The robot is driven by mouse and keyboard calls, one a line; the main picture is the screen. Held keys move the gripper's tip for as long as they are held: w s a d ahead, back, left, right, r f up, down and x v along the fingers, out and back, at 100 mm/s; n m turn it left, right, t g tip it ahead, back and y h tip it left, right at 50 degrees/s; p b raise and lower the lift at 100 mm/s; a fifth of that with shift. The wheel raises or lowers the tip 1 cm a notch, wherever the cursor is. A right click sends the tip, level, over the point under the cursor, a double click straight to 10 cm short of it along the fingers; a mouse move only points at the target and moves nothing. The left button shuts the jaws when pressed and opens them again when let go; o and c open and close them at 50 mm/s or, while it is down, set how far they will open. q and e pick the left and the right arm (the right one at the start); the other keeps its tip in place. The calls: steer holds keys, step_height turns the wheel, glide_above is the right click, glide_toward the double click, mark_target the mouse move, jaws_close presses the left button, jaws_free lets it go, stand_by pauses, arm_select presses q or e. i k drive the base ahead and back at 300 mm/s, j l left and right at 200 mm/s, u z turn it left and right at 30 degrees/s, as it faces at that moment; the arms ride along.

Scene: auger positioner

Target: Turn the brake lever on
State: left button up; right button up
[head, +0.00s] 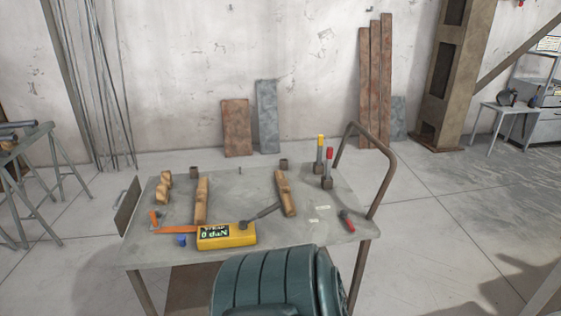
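Neither of my grippers is in the head view. No part is labelled as the brake lever, so I cannot tell which one it is. Two upright levers stand at the back right of the grey cart (150,250): one with a yellow grip (320,142) and one with a red grip (328,157). A short red-handled piece (346,220) lies near the cart's right edge. A grey rod with a round end (263,213) rests by a yellow box with a dark display (228,236). A dark teal ribbed housing (265,280) fills the bottom middle and hides part of the cart's front.
Wooden pieces (201,200) (285,192), an orange flat tool (175,231) and a small blue piece (182,240) lie on the cart. A bent tube handle (384,160) rises at its right. A sawhorse (30,150) stands left.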

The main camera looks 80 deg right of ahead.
mark_target(342, 213)
steer(key=z, duration=3.25)
